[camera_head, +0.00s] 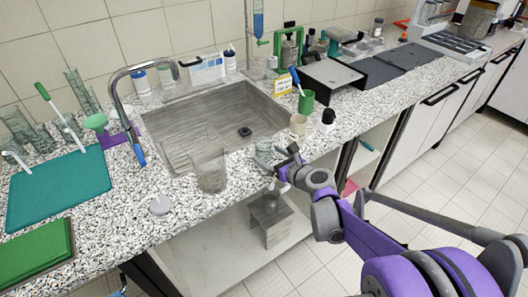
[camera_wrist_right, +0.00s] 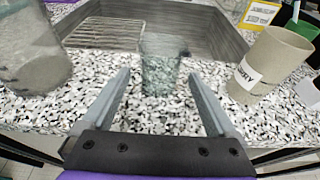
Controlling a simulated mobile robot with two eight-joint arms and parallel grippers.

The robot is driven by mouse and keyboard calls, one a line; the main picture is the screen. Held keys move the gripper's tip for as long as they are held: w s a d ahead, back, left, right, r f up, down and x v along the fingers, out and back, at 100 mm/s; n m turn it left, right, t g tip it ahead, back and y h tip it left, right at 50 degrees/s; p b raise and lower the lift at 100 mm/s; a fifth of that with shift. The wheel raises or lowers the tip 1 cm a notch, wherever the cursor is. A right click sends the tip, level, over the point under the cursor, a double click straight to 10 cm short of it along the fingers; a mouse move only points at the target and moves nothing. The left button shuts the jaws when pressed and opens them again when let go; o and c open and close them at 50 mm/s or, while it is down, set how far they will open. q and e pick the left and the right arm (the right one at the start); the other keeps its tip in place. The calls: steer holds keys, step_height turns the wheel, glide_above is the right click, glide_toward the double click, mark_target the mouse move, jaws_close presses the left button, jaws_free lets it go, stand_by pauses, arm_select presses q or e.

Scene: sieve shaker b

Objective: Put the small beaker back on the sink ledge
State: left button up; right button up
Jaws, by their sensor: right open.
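A small clear glass beaker (camera_head: 264,151) stands upright on the speckled ledge (camera_head: 240,158) along the front of the sink. In the right wrist view the beaker (camera_wrist_right: 161,66) is straight ahead, beyond and between the fingertips, with the sink basin behind it. My right gripper (camera_head: 284,161) is at the counter's front edge, just in front of the beaker. Its two fingers (camera_wrist_right: 159,76) are spread apart with nothing held between them. Whether a finger touches the glass cannot be told. My left gripper is not in view.
A larger glass beaker (camera_head: 210,174) stands left of the small one. A beige labelled cup (camera_head: 298,124) stands to the right, near a dark-topped bottle (camera_head: 328,118) and a green mug (camera_head: 306,101). The steel sink (camera_head: 205,120) lies behind; its tap (camera_head: 125,105) is at the left.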

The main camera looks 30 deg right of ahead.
steer(key=a+v, duration=0.1)
steer(key=v, duration=0.7)
steer(key=s+a+f+n+g+y, duration=0.1)
steer(key=s+a+f+n+g, duration=0.25)
steer(key=a+n, duration=0.45)
steer(key=s+a+f+n+g+y, duration=0.1)
steer(key=s+a+f+n+g, duration=0.2)
steer(key=s+a+n, duration=0.5)
steer(key=s+f+n+g+h, duration=0.1)
steer(key=s+f+n, duration=0.1)
steer(key=n, duration=0.7)
steer(key=s+d+f+n+g+h, duration=0.1)
steer(key=s+n, duration=0.4)
steer(key=n, duration=0.5)
steer(key=shift+s+f+g+h, duration=0.3)
steer(key=shift+f+g+h, duration=0.3)
steer(key=shift+f, duration=0.1)
